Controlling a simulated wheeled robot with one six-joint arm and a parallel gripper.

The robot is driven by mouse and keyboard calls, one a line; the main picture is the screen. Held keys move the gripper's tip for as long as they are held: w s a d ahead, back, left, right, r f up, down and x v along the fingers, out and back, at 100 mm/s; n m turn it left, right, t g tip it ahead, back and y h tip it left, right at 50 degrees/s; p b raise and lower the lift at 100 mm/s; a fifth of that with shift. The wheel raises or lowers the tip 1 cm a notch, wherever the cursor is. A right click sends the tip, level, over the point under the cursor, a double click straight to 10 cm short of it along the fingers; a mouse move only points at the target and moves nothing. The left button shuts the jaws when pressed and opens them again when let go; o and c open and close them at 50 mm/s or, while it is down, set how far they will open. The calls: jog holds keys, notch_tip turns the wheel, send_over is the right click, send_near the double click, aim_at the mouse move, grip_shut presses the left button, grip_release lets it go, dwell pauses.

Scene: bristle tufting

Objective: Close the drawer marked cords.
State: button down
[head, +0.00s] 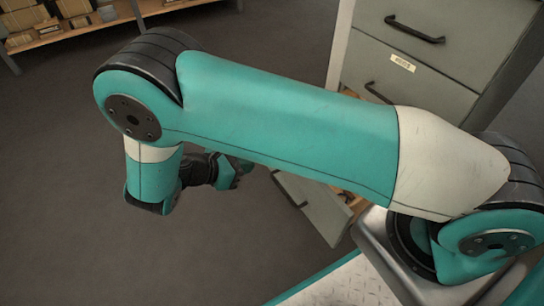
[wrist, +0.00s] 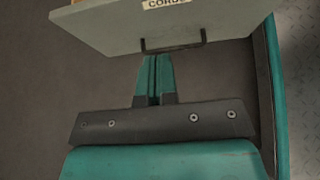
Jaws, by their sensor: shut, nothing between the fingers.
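The cords drawer (head: 322,212) stands pulled out low on the grey cabinet in the head view, partly hidden behind my arm. In the wrist view its grey front (wrist: 105,28) fills the upper part, with a label reading "CORDS" (wrist: 166,3) cut by the top edge. Its dark bar handle (wrist: 173,47) sits just beyond my fingertips. My gripper (wrist: 154,58) is shut and empty, its teal fingers together and pointing at the drawer front near the handle's left end. I cannot tell whether they touch. In the head view my gripper (head: 244,172) is left of the drawer.
The cabinet (head: 462,35) stands at upper right, its upper drawers shut, with dark handles and a label (head: 402,63). A shelf with cardboard boxes (head: 22,20) is at upper left. Open dark floor (head: 60,200) lies left of the drawer. My base deck is at the bottom.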

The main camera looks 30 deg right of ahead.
jog(key=d+r+b+x, duration=0.1)
jog(key=b+x, duration=0.6)
jog(key=x, duration=0.6)
jog(key=shift+r, duration=0.35)
jog(key=shift+d, duration=0.15)
